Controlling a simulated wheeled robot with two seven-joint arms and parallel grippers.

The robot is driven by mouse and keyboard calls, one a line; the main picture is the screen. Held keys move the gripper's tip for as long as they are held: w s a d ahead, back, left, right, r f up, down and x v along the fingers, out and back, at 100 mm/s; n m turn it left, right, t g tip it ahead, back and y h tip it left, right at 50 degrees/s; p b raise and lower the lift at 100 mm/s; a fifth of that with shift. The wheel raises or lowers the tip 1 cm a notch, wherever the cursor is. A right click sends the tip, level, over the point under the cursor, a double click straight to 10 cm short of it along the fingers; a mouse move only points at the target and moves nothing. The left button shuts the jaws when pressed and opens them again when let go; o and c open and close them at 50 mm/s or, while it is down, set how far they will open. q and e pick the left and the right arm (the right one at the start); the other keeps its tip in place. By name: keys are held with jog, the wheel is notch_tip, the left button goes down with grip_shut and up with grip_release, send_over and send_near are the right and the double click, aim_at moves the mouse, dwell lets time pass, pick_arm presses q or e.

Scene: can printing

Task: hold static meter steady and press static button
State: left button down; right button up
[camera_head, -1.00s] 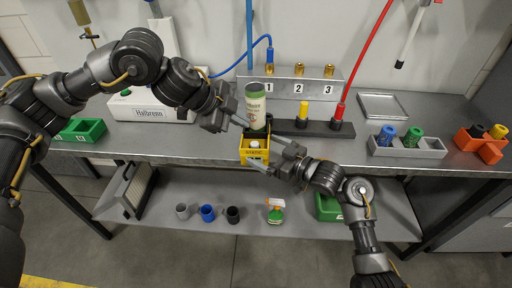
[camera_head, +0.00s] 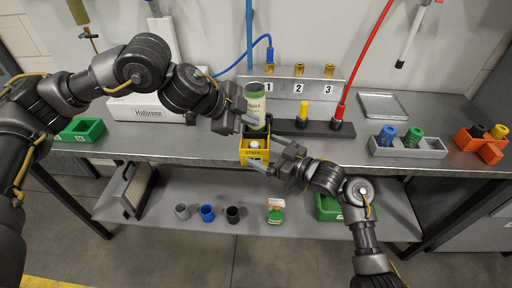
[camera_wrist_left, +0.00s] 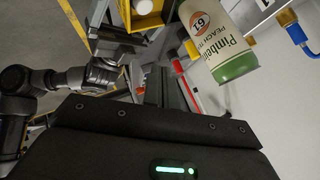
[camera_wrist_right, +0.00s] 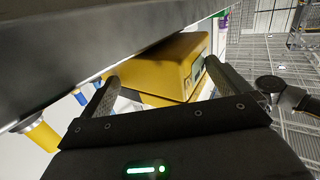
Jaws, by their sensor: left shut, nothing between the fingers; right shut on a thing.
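The static meter (camera_head: 257,163) is a yellow box with a round white button (camera_head: 254,144) on its top, in front of the table's front edge. My right gripper (camera_wrist_right: 160,82) is shut on it; the right wrist view shows the yellow box (camera_wrist_right: 165,65) between the two fingers. My left gripper (camera_head: 250,121) is shut and empty, above and behind the button, beside the printed can. I see no contact with the button. In the left wrist view the meter (camera_wrist_left: 155,20) and part of its button (camera_wrist_left: 145,6) are at the top edge.
A green and white can (camera_head: 256,103) stands behind the meter, close to my left fingers. A black strip (camera_head: 318,130) with yellow and red plugs lies right of it. A grey holder (camera_head: 430,150) with blue and green pieces is farther right. The shelf below carries several cups.

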pick_arm(q)
send_over(257, 143)
jog(key=s+a, duration=0.1)
jog(key=s, duration=0.2)
jog(key=shift+w+a+f, duration=0.1)
jog(key=shift+a+f, duration=0.05)
jog(key=shift+f, duration=2.75)
jog(key=shift+f, duration=0.1)
jog(key=shift+w+a+f, duration=0.1)
jog(key=shift+w+f, duration=0.8)
jog(key=shift+w, duration=0.05)
jog(key=shift+f, duration=0.85)
jog(key=shift+r, duration=1.25)
